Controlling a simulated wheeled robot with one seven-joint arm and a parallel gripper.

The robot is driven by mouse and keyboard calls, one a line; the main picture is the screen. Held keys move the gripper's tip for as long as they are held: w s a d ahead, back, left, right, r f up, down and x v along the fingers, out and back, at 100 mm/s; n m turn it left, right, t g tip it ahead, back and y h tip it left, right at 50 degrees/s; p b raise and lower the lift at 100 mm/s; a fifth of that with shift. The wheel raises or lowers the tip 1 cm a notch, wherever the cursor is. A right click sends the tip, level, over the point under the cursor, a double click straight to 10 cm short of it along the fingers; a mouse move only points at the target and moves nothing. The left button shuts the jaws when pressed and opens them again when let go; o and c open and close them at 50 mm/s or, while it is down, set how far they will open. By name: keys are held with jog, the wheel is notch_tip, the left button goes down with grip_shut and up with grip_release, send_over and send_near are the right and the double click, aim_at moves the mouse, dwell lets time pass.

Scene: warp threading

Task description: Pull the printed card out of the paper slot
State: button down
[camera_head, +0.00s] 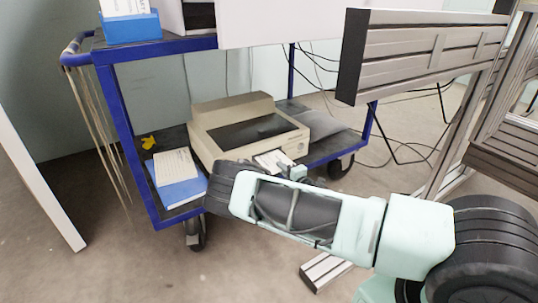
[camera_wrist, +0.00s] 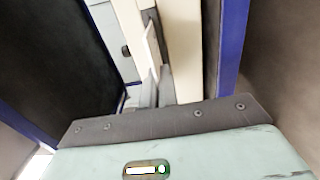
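The beige printer (camera_head: 247,132) sits on the lower shelf of a blue cart. The printed card (camera_head: 272,160) shows as a pale sheet with dark print at the front of the printer, by the paper slot, which is partly hidden by my arm. My gripper (camera_head: 287,171) is at the card, close to the printer's front. In the wrist view the card (camera_wrist: 152,45) shows nearly edge-on beside the beige printer body (camera_wrist: 184,40). My gripper's fingers (camera_wrist: 157,85) are close together with the card's end between them. The exact contact is small and partly hidden.
The blue cart (camera_head: 113,108) has upright posts and wheels around the printer. A blue box with papers (camera_head: 180,190) lies left of it, with a small yellow object (camera_head: 148,143) behind. A metal-profile frame (camera_head: 425,55) stands at right. Floor is open at front left.

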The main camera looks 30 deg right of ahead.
jog(key=s+p, duration=0.4)
jog(key=s, duration=0.5)
jog(key=shift+s+d, duration=0.2)
jog(key=shift+s, duration=0.2)
dwell(0.5)
dwell(0.5)
